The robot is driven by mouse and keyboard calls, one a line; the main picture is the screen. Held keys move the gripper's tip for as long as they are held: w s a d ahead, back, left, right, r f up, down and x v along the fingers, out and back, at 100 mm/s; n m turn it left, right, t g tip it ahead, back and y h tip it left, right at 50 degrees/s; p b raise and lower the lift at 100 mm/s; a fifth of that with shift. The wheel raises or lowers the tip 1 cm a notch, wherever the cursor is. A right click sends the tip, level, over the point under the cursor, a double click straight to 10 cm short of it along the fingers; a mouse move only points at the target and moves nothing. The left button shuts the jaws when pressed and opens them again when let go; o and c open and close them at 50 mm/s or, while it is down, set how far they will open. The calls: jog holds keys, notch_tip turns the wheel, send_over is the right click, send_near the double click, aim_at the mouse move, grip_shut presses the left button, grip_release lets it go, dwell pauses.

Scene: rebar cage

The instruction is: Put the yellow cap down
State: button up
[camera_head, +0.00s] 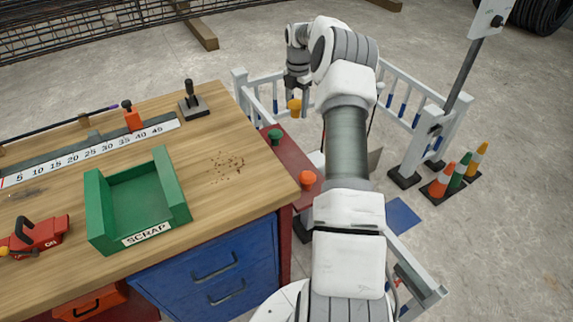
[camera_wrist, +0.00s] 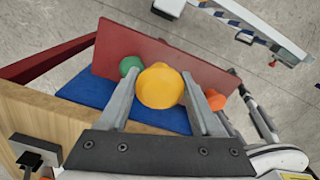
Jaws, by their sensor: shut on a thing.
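The yellow cap (camera_head: 295,107) hangs in the air, held by my gripper (camera_head: 297,92) beyond the right end of the workbench. In the wrist view the yellow cap (camera_wrist: 160,86) sits between the two grey fingers, which are shut on it. A red ledge (camera_head: 286,158) runs along the bench's right side. A green cap (camera_head: 275,137) and an orange cap (camera_head: 307,179) stand on this ledge, apart from each other. In the wrist view the held cap hides part of the red ledge (camera_wrist: 152,48) between the green cap (camera_wrist: 130,66) and the orange cap (camera_wrist: 216,99).
The wooden workbench (camera_head: 235,125) carries a green scrap tray (camera_head: 137,205), a ruler stop and a red tool (camera_head: 40,235). A white railing (camera_head: 265,85) stands behind the ledge. Traffic cones (camera_head: 440,180) stand on the floor at right.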

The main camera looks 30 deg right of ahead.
jog(key=d+f+n, duration=0.2)
jog(key=d, duration=0.1)
jog(key=b, duration=0.4)
send_over(290, 164)
jog(key=shift+n, duration=0.3)
notch_tip(290, 164, down, 7)
jog(key=shift+r, duration=0.1)
jog(key=shift+w+f+b, duration=0.1)
jog(key=shift+f+b, duration=0.2)
jog(key=shift+f, duration=1.7)
jog(key=shift+f, duration=0.1)
jog(key=o, duration=1.3)
